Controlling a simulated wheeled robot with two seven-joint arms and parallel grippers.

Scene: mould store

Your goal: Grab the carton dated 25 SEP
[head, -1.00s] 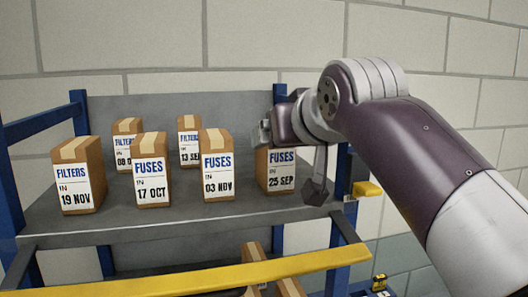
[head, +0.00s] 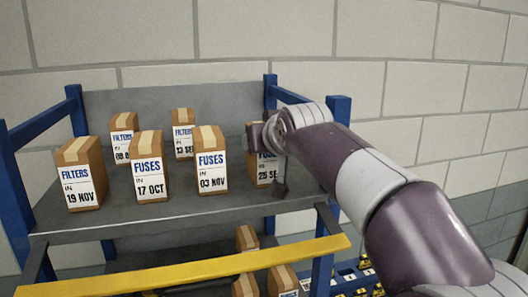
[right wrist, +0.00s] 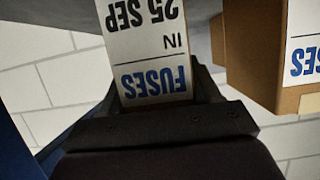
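The carton dated 25 SEP (head: 264,172) is a brown box with a white FUSES label, standing at the right end of the upper shelf (head: 230,207). My right gripper (head: 268,156) is at this carton and hides part of its front and top. In the right wrist view the same carton (right wrist: 145,45) appears upside down, with the dark fingers of the right gripper (right wrist: 155,85) on either side of it. The fingers look open around it, close to its sides; I cannot make out firm contact. My left gripper is not in view.
On the same shelf stand FUSES 03 NOV (head: 212,160), FUSES 17 OCT (head: 149,168), FILTERS 19 NOV (head: 80,175) and two FILTERS cartons behind. The 03 NOV carton is nearest. Blue posts (head: 340,112) and a yellow bar (head: 200,272) frame the rack.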

